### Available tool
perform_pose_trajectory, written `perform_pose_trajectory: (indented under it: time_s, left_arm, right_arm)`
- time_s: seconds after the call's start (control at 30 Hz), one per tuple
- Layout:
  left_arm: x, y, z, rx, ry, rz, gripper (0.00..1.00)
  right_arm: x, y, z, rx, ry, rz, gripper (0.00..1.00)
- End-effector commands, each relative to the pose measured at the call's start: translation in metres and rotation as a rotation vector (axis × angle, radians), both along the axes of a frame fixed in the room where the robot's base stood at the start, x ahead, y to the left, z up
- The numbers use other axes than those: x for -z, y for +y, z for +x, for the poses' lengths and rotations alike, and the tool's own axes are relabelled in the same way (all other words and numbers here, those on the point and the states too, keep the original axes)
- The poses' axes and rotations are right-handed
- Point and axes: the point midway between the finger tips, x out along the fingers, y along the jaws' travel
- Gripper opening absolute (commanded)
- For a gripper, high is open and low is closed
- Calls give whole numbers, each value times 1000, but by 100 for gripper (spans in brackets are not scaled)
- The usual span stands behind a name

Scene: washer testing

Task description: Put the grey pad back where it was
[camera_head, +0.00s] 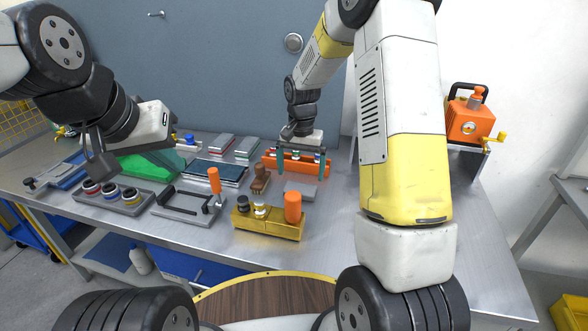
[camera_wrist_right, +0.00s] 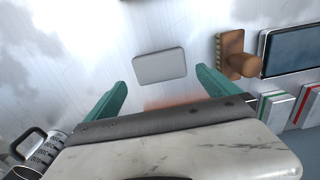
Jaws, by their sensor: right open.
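The grey pad (camera_head: 300,191) lies flat on the metal bench, right of the wooden brush. It also shows in the right wrist view (camera_wrist_right: 160,66), whole and uncovered, with bare bench around it.
The brush (camera_head: 261,180) stands left of the pad, and a yellow block (camera_head: 268,224) with an orange cylinder stands in front. A dark panel (camera_head: 215,172) and a grey tray (camera_head: 85,198) lie left. The bench right of the pad is clear.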

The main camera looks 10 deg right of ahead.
Motion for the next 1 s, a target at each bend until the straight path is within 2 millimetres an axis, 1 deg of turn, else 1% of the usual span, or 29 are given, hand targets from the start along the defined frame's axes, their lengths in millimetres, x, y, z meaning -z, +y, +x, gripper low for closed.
perform_pose_trajectory:
  time_s: [0.03,0.2,0.47,0.57,0.67,0.7,0.77,0.8,0.87,0.9,0.97,1.0]
  left_arm:
    - [0,0,0,0,0,0,0]
    - [0,0,0,0,0,0,0]
    - [0,0,0,0,0,0,0]
    - [0,0,0,0,0,0,0]
    - [0,0,0,0,0,0,0]
    - [0,0,0,0,0,0,0]
    - [0,0,0,0,0,0,0]
    - [0,0,0,0,0,0,0]
    - [0,0,0,0,0,0,0]
    - [0,0,0,0,0,0,0]
    - [0,0,0,0,0,0,0]
    - [0,0,0,0,0,0,0]
  right_arm:
    - [-12,0,1,0,-4,1,100]
    - [-43,0,1,0,-3,1,100]
    - [-70,-1,-3,-7,-12,5,100]
    - [-92,-4,-15,-30,-44,20,100]
    - [-124,-9,-37,-72,-100,39,100]
    - [-137,-12,-48,-92,-127,49,100]
    - [-156,-15,-66,-125,-168,61,100]
    - [-167,-16,-79,-146,-194,66,100]
    - [-181,-19,-98,-178,-234,75,100]
    - [-190,-20,-111,-199,-262,80,100]
    - [-201,-22,-130,-232,-304,85,100]
    - [-207,-23,-144,-254,-332,88,100]
